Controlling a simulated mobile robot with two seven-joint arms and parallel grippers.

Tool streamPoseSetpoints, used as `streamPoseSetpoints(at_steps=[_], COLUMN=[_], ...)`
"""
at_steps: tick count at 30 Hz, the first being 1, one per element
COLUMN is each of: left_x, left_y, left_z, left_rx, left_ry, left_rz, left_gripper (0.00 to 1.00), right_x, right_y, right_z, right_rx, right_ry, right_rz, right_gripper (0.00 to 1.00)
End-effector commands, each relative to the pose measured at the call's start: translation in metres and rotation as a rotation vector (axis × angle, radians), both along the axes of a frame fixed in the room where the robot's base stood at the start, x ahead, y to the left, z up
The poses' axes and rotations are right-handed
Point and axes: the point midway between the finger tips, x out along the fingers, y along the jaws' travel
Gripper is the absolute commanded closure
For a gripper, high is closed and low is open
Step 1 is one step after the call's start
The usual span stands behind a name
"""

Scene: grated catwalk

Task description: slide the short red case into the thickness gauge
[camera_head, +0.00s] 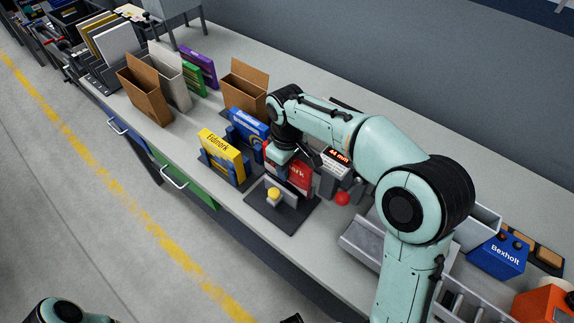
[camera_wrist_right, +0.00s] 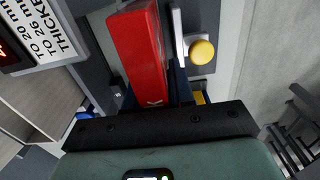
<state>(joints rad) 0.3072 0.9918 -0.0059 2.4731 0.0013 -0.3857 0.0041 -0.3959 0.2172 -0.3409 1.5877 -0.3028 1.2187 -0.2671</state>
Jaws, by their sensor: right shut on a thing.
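The short red case (camera_head: 302,178) is in my right gripper (camera_head: 290,156), which is shut on it. The case stands over the dark base plate of the thickness gauge (camera_head: 290,217), beside the yellow knob (camera_head: 274,194). The gauge's readout (camera_head: 340,156) shows red digits, seemingly 44 mm. In the right wrist view the red case (camera_wrist_right: 140,50) extends away from the palm, left of a grey plate and the yellow knob (camera_wrist_right: 201,52). Whether the case touches the gauge's faces is not clear. A small dark tip at the bottom edge of the head view may be my left gripper.
A yellow case (camera_head: 222,153) and a blue case (camera_head: 247,128) stand in blue holders to the left. Brown boxes (camera_head: 145,93) and purple and green cases are behind. A blue Bexholt box (camera_head: 497,257) stands further right.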

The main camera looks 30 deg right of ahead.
Motion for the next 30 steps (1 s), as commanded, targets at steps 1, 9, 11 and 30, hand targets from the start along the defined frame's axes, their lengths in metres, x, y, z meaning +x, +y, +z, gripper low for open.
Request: streamPoseSetpoints(at_steps=[1,9,11,30], left_x=[-0.001,-0.004,-0.004,-0.009], left_y=[0.000,0.000,0.000,0.000], left_z=[-0.002,-0.009,-0.010,-0.022], left_rx=[0.000,0.000,0.001,0.000], left_ry=[0.001,0.004,0.005,0.010], left_rz=[0.000,0.000,0.000,0.000], left_gripper=[0.57,0.57,0.57,0.57], right_x=[0.000,0.000,0.000,0.000], right_y=[0.000,0.000,0.000,0.000], right_z=[-0.003,-0.014,-0.016,-0.035], right_rx=[0.000,0.000,0.000,0.000], right_ry=[0.000,0.001,0.001,-0.001], right_rz=[0.000,0.000,0.000,0.000], right_gripper=[1.00,1.00,1.00,1.00])
